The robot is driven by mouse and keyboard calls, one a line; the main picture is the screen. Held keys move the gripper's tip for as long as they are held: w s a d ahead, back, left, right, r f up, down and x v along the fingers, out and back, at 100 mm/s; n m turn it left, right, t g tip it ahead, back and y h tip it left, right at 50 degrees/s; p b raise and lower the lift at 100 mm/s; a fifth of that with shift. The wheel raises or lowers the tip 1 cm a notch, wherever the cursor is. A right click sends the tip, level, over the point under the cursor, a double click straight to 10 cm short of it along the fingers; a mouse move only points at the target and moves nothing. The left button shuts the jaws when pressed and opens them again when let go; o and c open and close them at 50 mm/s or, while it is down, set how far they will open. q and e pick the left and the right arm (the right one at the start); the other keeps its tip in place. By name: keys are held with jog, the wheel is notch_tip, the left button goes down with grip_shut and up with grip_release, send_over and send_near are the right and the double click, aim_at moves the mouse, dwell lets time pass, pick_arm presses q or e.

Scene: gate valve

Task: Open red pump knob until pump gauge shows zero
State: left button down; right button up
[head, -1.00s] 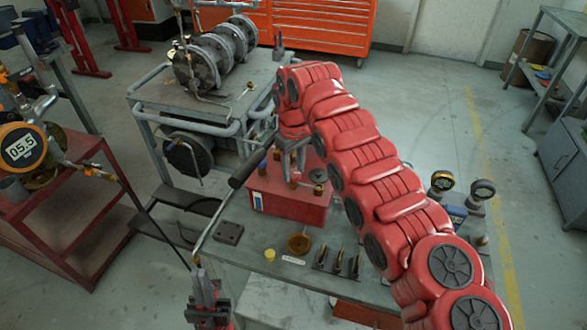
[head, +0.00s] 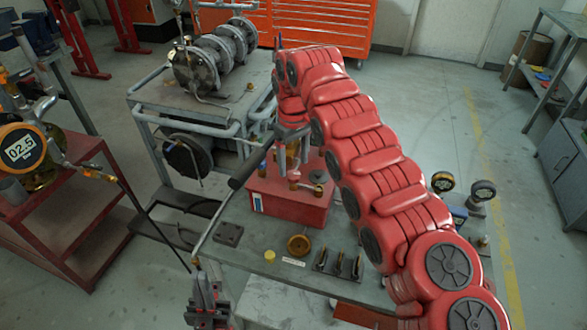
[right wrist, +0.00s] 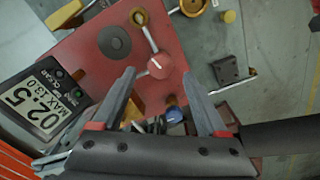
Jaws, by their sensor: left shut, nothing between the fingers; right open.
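The red pump (head: 290,204) stands on the grey workbench. In the right wrist view its red knob (right wrist: 160,65), with a white mark, lies between the fingertips of my right gripper (right wrist: 157,72). That gripper is open around the knob; I cannot tell whether the fingers touch it. In the head view my right gripper (head: 291,142) is above the pump, partly hidden by my red arm. The digital pump gauge (right wrist: 44,104) reads 02.5, with MAX 13.0. An orange gauge (head: 21,149) at left also reads 02.5. My left gripper (head: 205,292) is shut and empty at the bench's front.
A black-gripped lever (head: 247,168) slants across the bench left of the pump. A grey block (head: 229,234), a brass disc (head: 299,245) and several small fittings (head: 340,264) lie near the front. Two dial gauges (head: 443,182) stand right of my arm.

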notch_tip(320, 180, up, 6)
jog(key=p, duration=0.2)
notch_tip(320, 180, up, 8)
jog(key=p, duration=0.9)
send_over(292, 174)
jog(key=shift+d+r, duration=0.2)
jog(key=shift+b, duration=0.3)
